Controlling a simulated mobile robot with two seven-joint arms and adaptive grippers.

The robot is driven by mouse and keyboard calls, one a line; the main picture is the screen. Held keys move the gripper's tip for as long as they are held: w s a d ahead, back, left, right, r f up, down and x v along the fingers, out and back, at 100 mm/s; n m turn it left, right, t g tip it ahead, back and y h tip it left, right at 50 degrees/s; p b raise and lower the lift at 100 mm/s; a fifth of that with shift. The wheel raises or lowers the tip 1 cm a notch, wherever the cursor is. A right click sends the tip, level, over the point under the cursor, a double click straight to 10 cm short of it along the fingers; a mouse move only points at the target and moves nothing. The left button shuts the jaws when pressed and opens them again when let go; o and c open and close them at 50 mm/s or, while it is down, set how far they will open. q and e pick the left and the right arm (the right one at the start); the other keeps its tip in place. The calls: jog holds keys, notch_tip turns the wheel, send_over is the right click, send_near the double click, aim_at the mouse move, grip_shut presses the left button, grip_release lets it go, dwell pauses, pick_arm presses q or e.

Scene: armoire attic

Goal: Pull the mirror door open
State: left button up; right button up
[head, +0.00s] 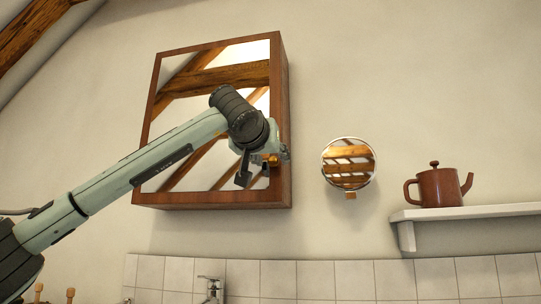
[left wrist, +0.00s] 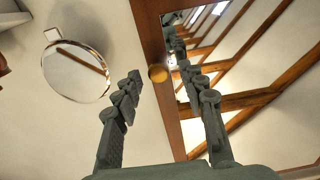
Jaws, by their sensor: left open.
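The mirror door (head: 184,82) is a wood-framed mirror on the front of a wall cabinet (head: 283,120), and it looks shut. A small round brass-coloured knob (head: 271,159) sits near the door's right edge, partly hidden by my gripper. My left gripper (head: 264,168) is at the lower right of the door, over the knob. In the left wrist view the knob (left wrist: 158,73) shows between the two open fingers (left wrist: 160,78), with a gap visible beside it. I cannot tell if the fingertips touch the door. My right gripper is in neither view.
A small round wall mirror (head: 348,160) hangs right of the cabinet; it also shows in the left wrist view (left wrist: 75,65). A brown teapot (head: 439,187) stands on a white shelf (head: 470,212). A tap (head: 209,288) is below by tiles (head: 300,279).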

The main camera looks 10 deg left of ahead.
pick_arm(q)
grip_shut()
dwell(0.3)
dwell(0.3)
